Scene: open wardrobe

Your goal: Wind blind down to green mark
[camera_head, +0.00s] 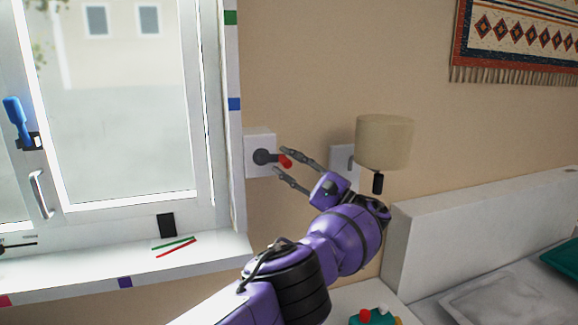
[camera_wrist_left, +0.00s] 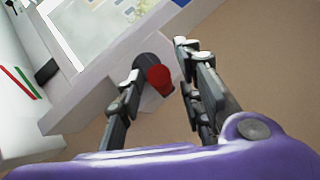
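A dark crank (camera_head: 262,157) with a red knob (camera_head: 286,162) is mounted on a white wall plate (camera_head: 257,140) right of the window. My left gripper (camera_head: 281,161) is open at the knob, one finger on each side. In the left wrist view the red knob (camera_wrist_left: 160,79) lies between the spread fingers (camera_wrist_left: 157,60), with a gap visible to the right finger; contact on the left is unclear. A green mark (camera_head: 230,17) is high on the window's right frame, with a blue mark (camera_head: 234,104) below. No blind shows over the visible glass. My right gripper is out of view.
A beige lamp (camera_head: 384,142) hangs on the wall behind and right of my left wrist. The sill (camera_head: 90,278) holds a black block (camera_head: 166,225) and green and red sticks. A bed headboard (camera_head: 470,215) is at right. A bedside surface (camera_head: 350,300) is below my arm.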

